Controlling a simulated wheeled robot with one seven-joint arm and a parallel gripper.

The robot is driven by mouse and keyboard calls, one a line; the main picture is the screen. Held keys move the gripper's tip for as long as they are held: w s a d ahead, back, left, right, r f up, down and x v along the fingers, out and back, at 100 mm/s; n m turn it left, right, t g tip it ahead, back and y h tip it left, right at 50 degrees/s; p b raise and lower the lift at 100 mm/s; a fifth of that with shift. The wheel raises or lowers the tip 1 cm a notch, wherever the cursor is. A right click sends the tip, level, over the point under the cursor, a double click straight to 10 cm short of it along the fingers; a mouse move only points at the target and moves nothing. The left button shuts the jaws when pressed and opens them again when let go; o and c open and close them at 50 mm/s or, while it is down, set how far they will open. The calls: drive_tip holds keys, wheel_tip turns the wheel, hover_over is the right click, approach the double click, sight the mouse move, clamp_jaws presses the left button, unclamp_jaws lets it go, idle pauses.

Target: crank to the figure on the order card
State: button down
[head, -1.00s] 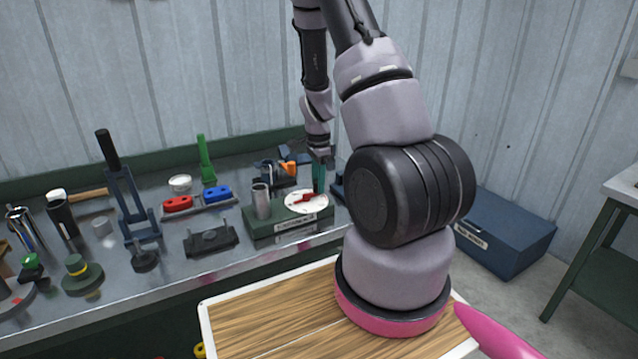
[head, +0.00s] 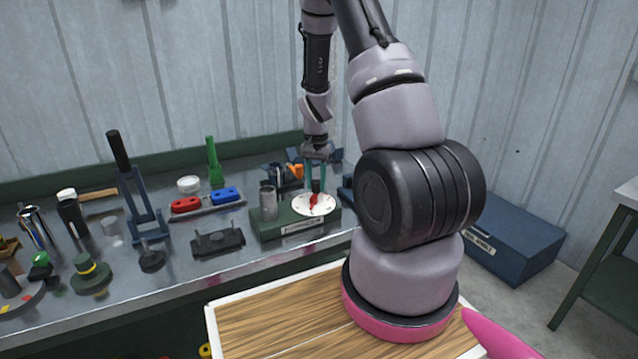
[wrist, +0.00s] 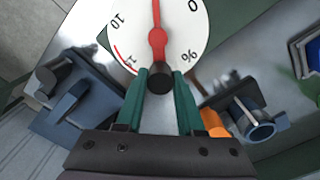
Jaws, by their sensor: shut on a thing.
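A white dial (head: 326,207) with a red crank arm lies on top of a green box (head: 268,229) on the bench. In the wrist view the dial (wrist: 191,32) shows the marks 10, 0 and %, a red arc, and the red crank arm (wrist: 157,38). A dark upright knob (wrist: 159,79) stands at the arm's end. My gripper (wrist: 163,74) has its teal fingers on either side of this knob and is shut on it. My gripper also shows from above the dial in the head view (head: 316,184). I cannot make out an order card.
A metal cylinder (head: 268,203) stands on the box left of the dial. Red (head: 185,205) and blue (head: 225,195) blocks and a dark fixture (head: 216,242) lie farther left. Blue clamp-like parts (wrist: 78,103) flank my gripper.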

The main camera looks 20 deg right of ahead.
sight(314, 181)
drive_tip(key=shift+w+a+n, duration=0.15)
drive_tip(key=shift+a+n, duration=0.05)
drive_tip(key=shift+n, duration=0.4)
drive_tip(key=c, duration=0.5)
unclamp_jaws()
drive_tip(key=shift+r, duration=0.15)
wheel_tip(314, 181, up, 11)
drive_tip(key=shift+f, duration=0.2)
